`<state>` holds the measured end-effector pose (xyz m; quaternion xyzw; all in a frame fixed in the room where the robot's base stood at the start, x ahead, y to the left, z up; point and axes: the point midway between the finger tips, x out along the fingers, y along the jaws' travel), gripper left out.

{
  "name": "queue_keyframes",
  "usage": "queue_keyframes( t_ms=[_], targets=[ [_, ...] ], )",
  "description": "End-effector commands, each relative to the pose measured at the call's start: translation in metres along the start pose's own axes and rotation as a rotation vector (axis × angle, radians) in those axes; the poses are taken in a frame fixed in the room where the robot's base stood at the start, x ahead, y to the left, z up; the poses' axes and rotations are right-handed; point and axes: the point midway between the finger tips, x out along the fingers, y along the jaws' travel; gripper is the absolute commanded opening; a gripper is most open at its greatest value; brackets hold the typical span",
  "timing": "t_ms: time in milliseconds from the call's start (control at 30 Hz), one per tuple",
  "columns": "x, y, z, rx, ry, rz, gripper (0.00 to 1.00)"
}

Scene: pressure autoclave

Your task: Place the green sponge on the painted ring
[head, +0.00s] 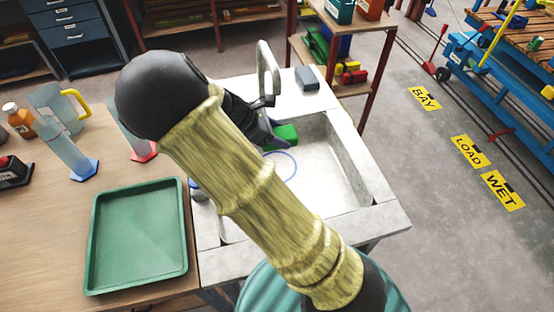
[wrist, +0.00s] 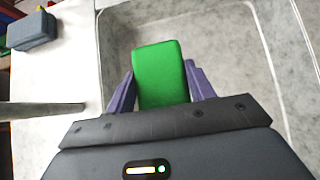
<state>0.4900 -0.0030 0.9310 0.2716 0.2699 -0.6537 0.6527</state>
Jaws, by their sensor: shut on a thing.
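The green sponge (wrist: 160,72) is between the two purple fingers of my gripper (wrist: 160,90) in the wrist view. In the head view the sponge (head: 285,135) shows beyond my arm, over the back part of the sink. My gripper is shut on it. The painted ring (head: 280,165) is a thin blue outline on the sink floor, just in front of the sponge in the head view. My arm hides part of the ring. The ring does not show in the wrist view. I cannot tell how high the sponge is above the sink floor.
The pale stone sink (head: 335,180) has raised walls around its basin. A faucet (head: 268,70) rises at its back edge, near my gripper. A grey-blue block (head: 307,78) lies on the back ledge. A green tray (head: 135,235) and a blue-based cylinder (head: 75,160) are on the left table.

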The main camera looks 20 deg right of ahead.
Motion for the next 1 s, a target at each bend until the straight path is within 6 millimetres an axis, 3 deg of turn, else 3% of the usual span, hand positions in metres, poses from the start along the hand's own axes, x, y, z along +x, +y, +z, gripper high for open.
queue_keyframes(
  t_ms=[100, 400, 767, 1000],
  targets=[
    [0.018, -0.001, -0.021, -0.006, -0.004, -0.002, 0.29],
    [0.055, 0.000, -0.059, -0.004, -0.002, 0.000, 0.29],
    [0.058, 0.000, -0.062, -0.002, 0.000, 0.001, 0.29],
    [0.079, 0.000, -0.082, -0.004, -0.002, 0.000, 0.29]
  ],
)
